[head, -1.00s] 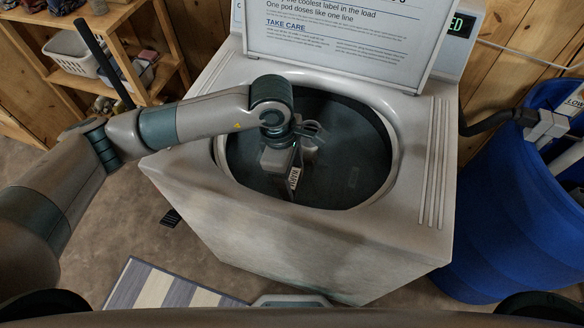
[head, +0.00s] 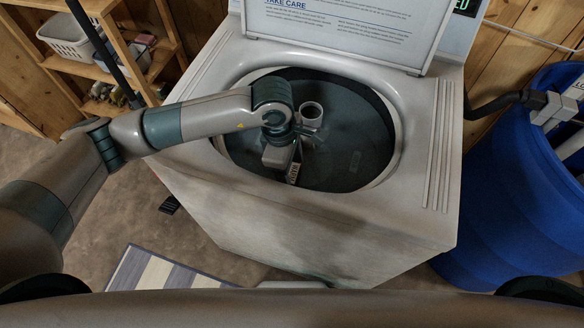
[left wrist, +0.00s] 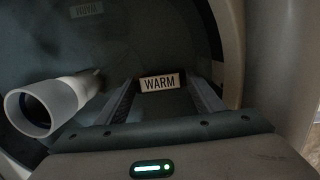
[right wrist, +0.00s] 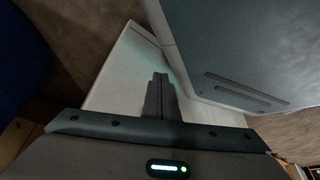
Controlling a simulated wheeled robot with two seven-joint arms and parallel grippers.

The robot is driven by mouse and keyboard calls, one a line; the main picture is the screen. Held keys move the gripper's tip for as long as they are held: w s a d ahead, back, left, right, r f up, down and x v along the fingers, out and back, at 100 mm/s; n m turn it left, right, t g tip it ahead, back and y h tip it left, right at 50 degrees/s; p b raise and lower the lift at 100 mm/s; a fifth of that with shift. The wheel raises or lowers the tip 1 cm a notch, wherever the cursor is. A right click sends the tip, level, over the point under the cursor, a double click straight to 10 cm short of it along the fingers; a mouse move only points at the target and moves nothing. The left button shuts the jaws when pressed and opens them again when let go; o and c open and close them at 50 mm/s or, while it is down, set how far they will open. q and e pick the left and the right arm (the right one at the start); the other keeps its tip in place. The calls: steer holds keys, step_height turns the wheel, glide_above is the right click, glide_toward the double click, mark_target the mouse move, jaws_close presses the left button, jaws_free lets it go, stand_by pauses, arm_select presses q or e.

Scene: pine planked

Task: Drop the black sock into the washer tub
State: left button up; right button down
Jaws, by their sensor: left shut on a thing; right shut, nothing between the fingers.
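My left gripper (head: 294,160) reaches over the open washer tub (head: 368,135), which is dark grey inside a pale rim. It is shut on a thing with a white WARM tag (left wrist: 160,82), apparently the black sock. The tag shows between the fingers in the left wrist view; the dark cloth barely stands out from the dark tub. My right gripper (right wrist: 160,88) is shut and empty in the right wrist view, and out of the head view.
A white hollow post (head: 312,110) stands in the tub beside the left gripper. The raised lid (head: 345,40) is behind the opening. A blue barrel (head: 520,190) stands to the right, a wooden shelf (head: 150,85) to the left.

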arm_select(q)
steer(key=o, duration=1.1)
arm_select(e)
steer(key=shift+w, duration=0.1)
arm_select(q)
steer(key=shift+o, duration=0.2)
steer(key=shift+r, duration=0.1)
steer(key=shift+a+r, duration=0.1)
steer(key=shift+r, duration=0.35)
step_height(320, 180, up, 16)
steer(key=a+p, duration=0.2)
steer(key=p, duration=0.4)
steer(key=shift+w+a, duration=0.2)
steer(key=shift+w, duration=0.15)
arm_select(e)
steer(key=s+d+r+g+h, duration=0.1)
steer(key=s+d+g, duration=0.2)
steer(key=s, duration=1)
steer(key=shift+d+r+g, duration=0.25)
steer(key=shift+d+g, duration=0.05)
steer(key=shift+d, duration=0.75)
arm_select(q)
steer(key=shift+s, duration=0.1)
arm_select(e)
steer(key=shift+s, duration=0.1)
